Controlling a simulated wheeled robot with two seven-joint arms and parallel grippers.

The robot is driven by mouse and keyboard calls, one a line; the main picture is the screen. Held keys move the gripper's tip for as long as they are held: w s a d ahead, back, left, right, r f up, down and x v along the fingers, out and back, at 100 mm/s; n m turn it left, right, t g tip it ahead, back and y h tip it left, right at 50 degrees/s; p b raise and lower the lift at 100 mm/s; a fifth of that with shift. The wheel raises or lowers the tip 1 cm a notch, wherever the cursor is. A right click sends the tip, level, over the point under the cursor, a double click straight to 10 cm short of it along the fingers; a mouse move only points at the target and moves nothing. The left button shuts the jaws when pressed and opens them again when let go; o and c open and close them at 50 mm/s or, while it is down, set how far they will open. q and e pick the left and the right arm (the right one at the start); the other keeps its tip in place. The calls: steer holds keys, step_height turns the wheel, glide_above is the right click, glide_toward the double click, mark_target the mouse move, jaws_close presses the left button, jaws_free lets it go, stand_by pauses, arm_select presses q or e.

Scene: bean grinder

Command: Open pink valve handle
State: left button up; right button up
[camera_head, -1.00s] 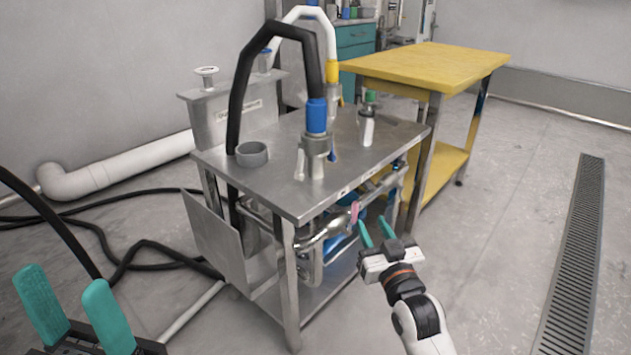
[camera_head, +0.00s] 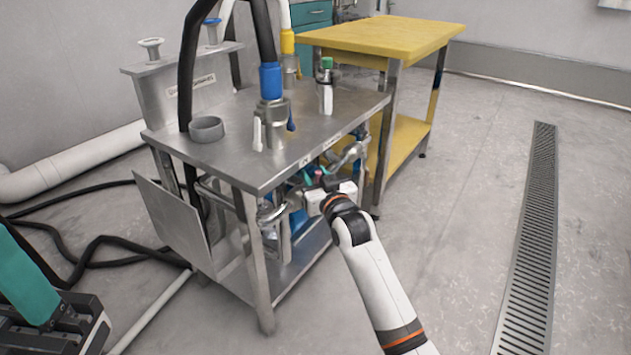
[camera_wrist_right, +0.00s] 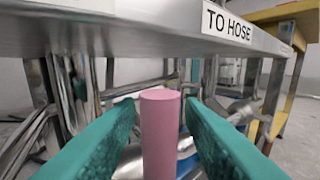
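The pink valve handle (camera_wrist_right: 160,135) stands upright in the right wrist view, under the edge of the steel table. My right gripper (camera_wrist_right: 160,110) is open, with one teal finger on each side of the handle and narrow gaps between. In the head view my right gripper (camera_head: 314,176) is at the pipes under the table's right edge, and the handle is mostly hidden there. One teal finger of my left gripper (camera_head: 25,278) shows at the lower left; the other is out of frame. Its fingers were wide apart a second ago.
The steel table (camera_head: 225,160) has its edge and a "TO HOSE" label (camera_wrist_right: 229,24) close above my right gripper. Metal pipes (camera_head: 275,212) run below. A yellow table (camera_head: 400,35) stands behind. The floor to the right is clear, with a drain grate (camera_head: 530,220).

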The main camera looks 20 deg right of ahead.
jaws_close()
